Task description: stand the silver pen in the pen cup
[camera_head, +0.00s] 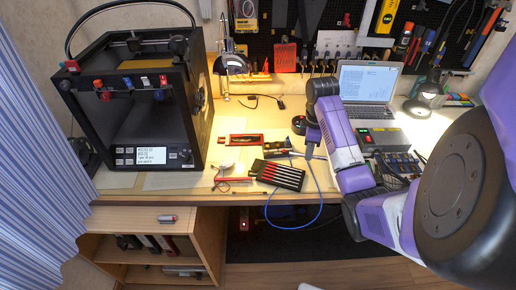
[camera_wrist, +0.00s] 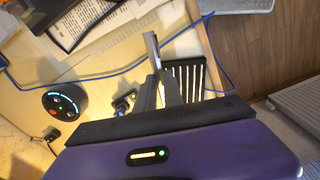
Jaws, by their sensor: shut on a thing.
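My gripper (camera_head: 311,148) points down over the middle of the desk, in front of the laptop. In the wrist view its fingers (camera_wrist: 160,85) are close together. A slim silver-grey length, apparently the silver pen (camera_wrist: 152,48), shows at the fingers and is held in them. In the head view the pen is too small and too close to my gripper to make out clearly. I cannot pick out the pen cup in either view; it may be hidden behind my arm.
A black round device (camera_head: 299,125) stands beside my gripper; it also shows in the wrist view (camera_wrist: 65,102). A black tool tray (camera_head: 278,174) lies near the front edge. A blue cable (camera_head: 318,185) loops over that edge. A laptop (camera_head: 366,82) stands behind, a 3D printer (camera_head: 150,155) left.

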